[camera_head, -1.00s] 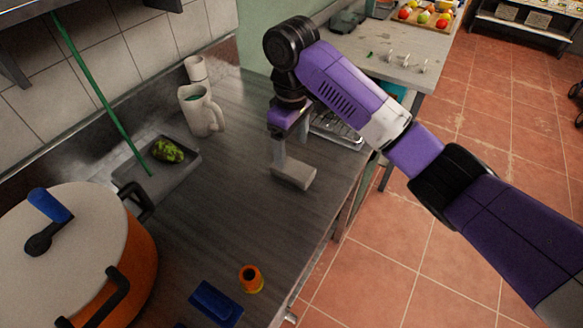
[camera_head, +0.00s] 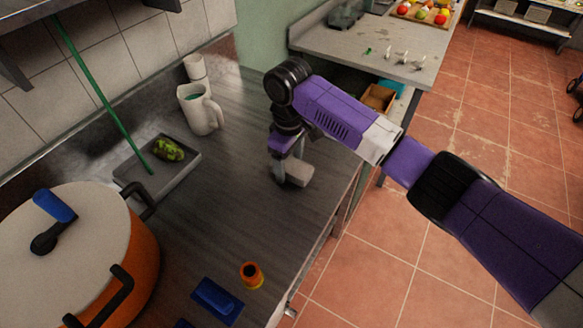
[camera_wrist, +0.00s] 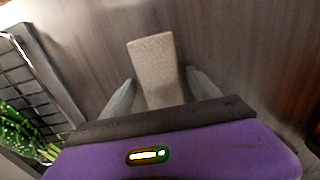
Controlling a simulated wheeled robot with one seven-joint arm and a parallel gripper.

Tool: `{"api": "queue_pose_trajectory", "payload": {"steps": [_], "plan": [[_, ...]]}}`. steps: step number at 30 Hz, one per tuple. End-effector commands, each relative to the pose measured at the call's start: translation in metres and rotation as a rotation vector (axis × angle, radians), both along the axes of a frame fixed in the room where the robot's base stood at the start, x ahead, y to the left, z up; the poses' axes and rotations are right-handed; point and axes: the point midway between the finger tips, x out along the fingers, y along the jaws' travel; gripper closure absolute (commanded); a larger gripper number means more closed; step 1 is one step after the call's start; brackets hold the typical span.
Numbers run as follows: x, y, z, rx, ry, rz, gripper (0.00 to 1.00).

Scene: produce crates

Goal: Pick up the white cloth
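The white cloth (camera_head: 297,174) looks like a small pale folded block on the dark counter, near its right edge. My gripper (camera_head: 281,172) points down at its left end in the head view and hides part of it. In the wrist view the cloth (camera_wrist: 153,62) lies between the two grey fingers of my gripper (camera_wrist: 160,78) and reaches beyond their tips. The fingers are apart, one on each side of it, and look open. I cannot tell whether either finger touches it.
A grey tray (camera_head: 180,185) with a green-yellow item (camera_head: 168,150) and a white jug (camera_head: 199,110) stand left of my gripper. An orange pot (camera_head: 140,255), an orange ring-like piece (camera_head: 251,275) and a blue object (camera_head: 217,301) are nearer. A wire rack (camera_wrist: 45,90) shows in the wrist view.

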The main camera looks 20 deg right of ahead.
Motion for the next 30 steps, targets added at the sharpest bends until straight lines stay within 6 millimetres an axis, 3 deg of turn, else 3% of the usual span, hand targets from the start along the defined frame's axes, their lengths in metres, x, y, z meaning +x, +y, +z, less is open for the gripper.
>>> {"api": "queue_pose_trajectory", "payload": {"steps": [1, 8, 20, 26, 30], "plan": [[0.000, 0.000, 0.000, 0.000, 0.000, 0.000, 0.41], [0.000, 0.000, 0.000, 0.000, 0.000, 0.000, 0.87], [0.001, 0.000, 0.007, 0.001, -0.002, 0.000, 0.88], [0.001, 0.000, 0.031, 0.002, -0.002, 0.001, 0.88], [0.001, 0.001, 0.064, 0.002, -0.005, 0.003, 0.88]]}}
